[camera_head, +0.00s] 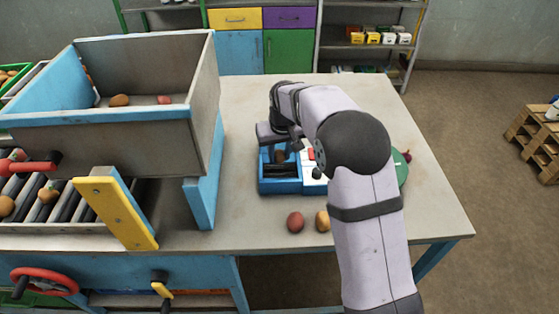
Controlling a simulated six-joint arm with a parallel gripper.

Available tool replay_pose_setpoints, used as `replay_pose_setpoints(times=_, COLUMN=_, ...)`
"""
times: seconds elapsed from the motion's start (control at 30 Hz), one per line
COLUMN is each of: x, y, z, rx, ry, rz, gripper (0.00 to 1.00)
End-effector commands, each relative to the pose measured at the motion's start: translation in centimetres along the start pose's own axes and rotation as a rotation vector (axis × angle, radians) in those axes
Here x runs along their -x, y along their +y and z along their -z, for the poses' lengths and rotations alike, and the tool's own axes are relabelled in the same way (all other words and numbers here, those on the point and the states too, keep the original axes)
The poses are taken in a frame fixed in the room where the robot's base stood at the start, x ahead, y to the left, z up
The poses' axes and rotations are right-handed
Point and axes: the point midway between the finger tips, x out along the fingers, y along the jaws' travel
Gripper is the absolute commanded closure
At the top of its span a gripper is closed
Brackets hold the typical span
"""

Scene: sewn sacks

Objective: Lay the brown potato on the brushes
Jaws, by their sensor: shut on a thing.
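A blue tray (281,187) stands on the table, with dark brushes (279,172) inside it. My gripper (279,147) is over the back part of this tray, pointing down and partly hidden by my own wrist. It is shut on the brown potato (280,157), which shows as a small brown patch between the fingers, just above or at the brushes. I cannot tell whether the potato touches them.
A red potato (295,222) and a yellowish potato (322,221) lie in front of the tray. A white part (313,184) adjoins it at right. A green round thing (403,168) is partly behind my arm. A large hopper (110,140) stands at left.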

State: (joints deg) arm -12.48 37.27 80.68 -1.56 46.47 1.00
Motion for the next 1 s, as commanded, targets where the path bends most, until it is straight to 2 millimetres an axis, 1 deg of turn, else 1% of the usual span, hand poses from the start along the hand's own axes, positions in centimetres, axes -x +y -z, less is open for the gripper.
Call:
replay_pose_setpoints(times=0.17, x=-0.5, y=0.0, z=-0.2, rx=0.0, ry=-0.003, rz=0.0, gripper=0.93)
replay_pose_setpoints(times=0.4, x=-3.0, y=-0.1, z=-0.9, rx=0.0, ry=-0.002, rz=0.0, gripper=0.93)
replay_pose_setpoints(times=0.5, x=-3.5, y=-0.1, z=-1.0, rx=0.0, ry=-0.001, rz=0.0, gripper=0.93)
replay_pose_setpoints(times=0.77, x=-3.6, y=-0.1, z=-1.0, rx=0.0, ry=0.0, rz=0.0, gripper=0.93)
replay_pose_setpoints(times=0.93, x=-4.1, y=-0.1, z=-1.2, rx=0.0, ry=0.0, rz=0.0, gripper=0.93)
replay_pose_setpoints(times=0.97, x=-4.0, y=-0.1, z=-1.2, rx=0.0, ry=0.0, rz=0.0, gripper=0.66)
replay_pose_setpoints(times=1.0, x=-4.0, y=-0.1, z=-1.1, rx=0.0, ry=0.0, rz=0.0, gripper=0.57)
